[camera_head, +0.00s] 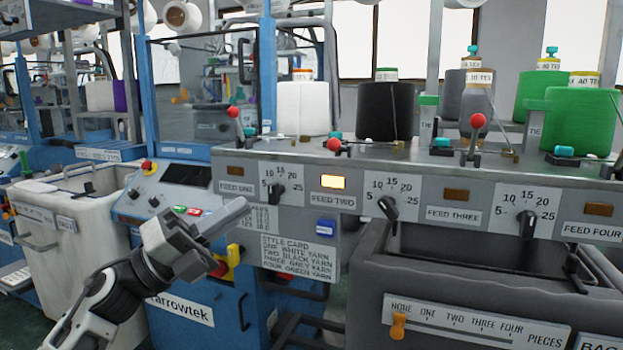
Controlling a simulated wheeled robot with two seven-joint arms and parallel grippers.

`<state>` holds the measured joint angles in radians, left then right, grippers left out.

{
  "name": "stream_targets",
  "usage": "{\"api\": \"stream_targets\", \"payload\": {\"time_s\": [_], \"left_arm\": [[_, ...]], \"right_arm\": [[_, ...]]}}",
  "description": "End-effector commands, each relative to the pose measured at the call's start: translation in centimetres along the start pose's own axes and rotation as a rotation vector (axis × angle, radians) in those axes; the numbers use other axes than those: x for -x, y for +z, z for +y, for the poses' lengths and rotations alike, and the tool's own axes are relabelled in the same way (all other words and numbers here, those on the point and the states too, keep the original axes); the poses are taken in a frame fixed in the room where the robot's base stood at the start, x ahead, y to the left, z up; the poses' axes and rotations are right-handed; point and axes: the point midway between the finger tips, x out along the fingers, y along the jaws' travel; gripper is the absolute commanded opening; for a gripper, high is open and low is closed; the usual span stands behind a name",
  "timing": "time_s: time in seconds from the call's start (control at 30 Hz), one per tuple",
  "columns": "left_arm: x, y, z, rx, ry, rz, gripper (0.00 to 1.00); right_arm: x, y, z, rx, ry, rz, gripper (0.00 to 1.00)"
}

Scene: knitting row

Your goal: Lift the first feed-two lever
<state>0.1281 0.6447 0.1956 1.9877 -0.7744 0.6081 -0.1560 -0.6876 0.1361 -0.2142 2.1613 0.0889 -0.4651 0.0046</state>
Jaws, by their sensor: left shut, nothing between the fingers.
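The FEED TWO label (333,200) is on the grey front panel, under a lit yellow lamp (333,182). Above it a red-knobbed lever (334,144) sits low, with its knob near the panel's top edge. The red-knobbed levers above FEED ONE (233,112) and FEED THREE (477,121) stand higher. My left gripper (240,207) is shut and empty, in front of the style card area, below and left of the feed-two lever and apart from it. My right gripper is not in view.
Dials (388,207) sit between the feed labels. Yarn cones, including a black one (385,112), stand behind the levers. A dark bin (455,285) is at lower right, and a white bin (90,240) is at left. The space before the panel near the lever looks clear.

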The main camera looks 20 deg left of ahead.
Motion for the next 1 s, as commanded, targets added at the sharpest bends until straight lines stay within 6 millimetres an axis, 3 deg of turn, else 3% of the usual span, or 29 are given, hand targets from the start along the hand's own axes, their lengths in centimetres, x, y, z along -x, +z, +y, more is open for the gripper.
{"api": "stream_targets", "payload": {"time_s": [0.37,0.8,1.0], "left_arm": [[-1.0,0.1,-0.2,0.007,-0.001,-0.003,0.00],[-9.8,0.3,-0.4,0.010,-0.004,-0.004,0.00],[-12.8,0.2,-0.3,0.010,-0.002,-0.005,0.00]], "right_arm": [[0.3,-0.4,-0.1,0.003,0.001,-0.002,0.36],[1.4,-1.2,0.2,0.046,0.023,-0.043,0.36],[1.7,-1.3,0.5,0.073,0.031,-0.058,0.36]]}}
